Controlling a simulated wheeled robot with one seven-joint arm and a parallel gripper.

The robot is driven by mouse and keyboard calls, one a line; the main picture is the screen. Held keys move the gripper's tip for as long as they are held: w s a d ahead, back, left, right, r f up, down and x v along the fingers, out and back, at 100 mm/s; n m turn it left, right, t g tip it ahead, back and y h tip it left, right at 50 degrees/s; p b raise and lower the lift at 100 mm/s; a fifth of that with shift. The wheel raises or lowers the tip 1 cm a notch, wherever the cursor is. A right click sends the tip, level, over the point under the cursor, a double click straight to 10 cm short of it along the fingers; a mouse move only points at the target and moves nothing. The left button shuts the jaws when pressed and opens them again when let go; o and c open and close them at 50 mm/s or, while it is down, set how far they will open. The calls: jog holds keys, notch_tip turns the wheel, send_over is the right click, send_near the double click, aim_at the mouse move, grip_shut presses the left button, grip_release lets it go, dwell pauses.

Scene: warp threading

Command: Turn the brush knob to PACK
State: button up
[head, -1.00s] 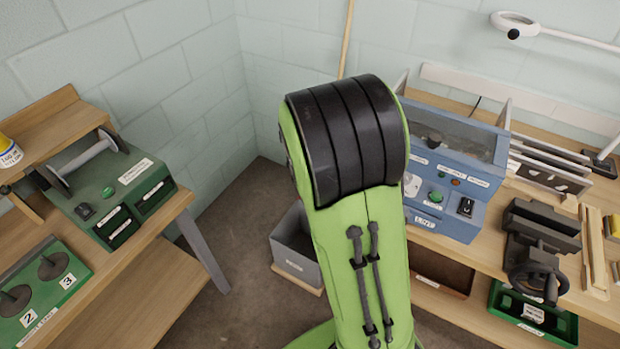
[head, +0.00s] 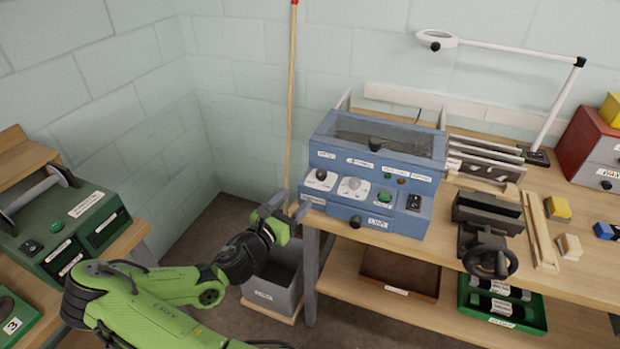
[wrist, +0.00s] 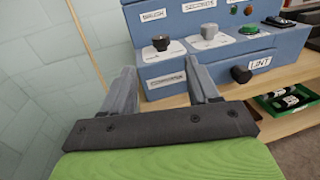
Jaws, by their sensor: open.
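The brush knob (wrist: 160,43) is a small dark knob on a white dial plate, below a BRUSH label, on the blue machine (head: 370,207). In the head view the brush knob (head: 321,175) is the leftmost on the machine's front step. The dial marks, including PACK, are too small to read, so its setting cannot be told. My gripper (head: 283,219) is open and empty, left of and lower than the machine. In the wrist view my gripper (wrist: 164,82) has its two fingers apart, with the brush knob beyond and above the gap, not touched.
A SECONDS knob (wrist: 208,30) sits right of the brush knob, followed by a green button (head: 384,199) and a black switch (head: 414,202). A black knob (head: 356,221) juts from the lower front. A grey bin (head: 274,282) stands below my gripper. A wooden pole (head: 291,100) leans behind.

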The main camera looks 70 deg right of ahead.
aim_at(318, 176)
jog(key=x, duration=1.2)
jog(key=shift+d+f+b, duration=0.1)
jog(key=shift+b, duration=0.2)
